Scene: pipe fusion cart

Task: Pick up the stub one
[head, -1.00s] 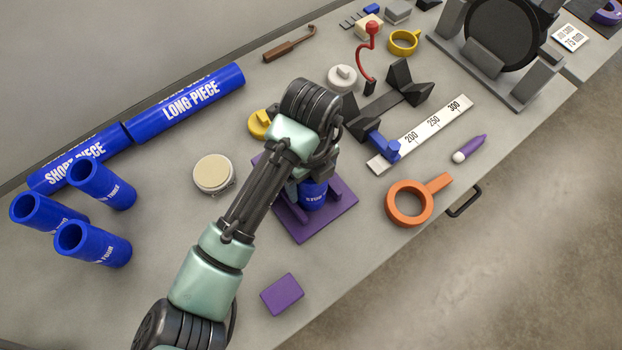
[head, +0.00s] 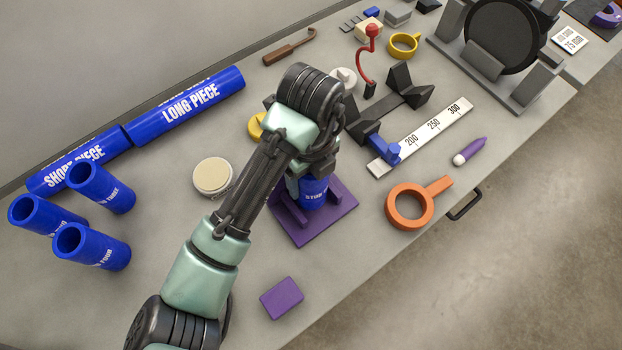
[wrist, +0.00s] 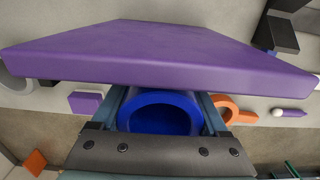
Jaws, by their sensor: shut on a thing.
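The blue stub (head: 315,194), with "STUB" partly legible on its side, is upright at the purple holder (head: 334,225). My gripper (wrist: 162,108) is shut on it. My wrist hides the stub's upper part in the head view. I cannot tell whether its lower end is clear of the holder.
Several other blue stubs (head: 92,247) stand at the left, near the long piece (head: 190,100) and short piece (head: 75,162). A cream disc (head: 213,175), purple block (head: 282,298), orange ring (head: 405,206) and white ruler (head: 425,135) surround the holder.

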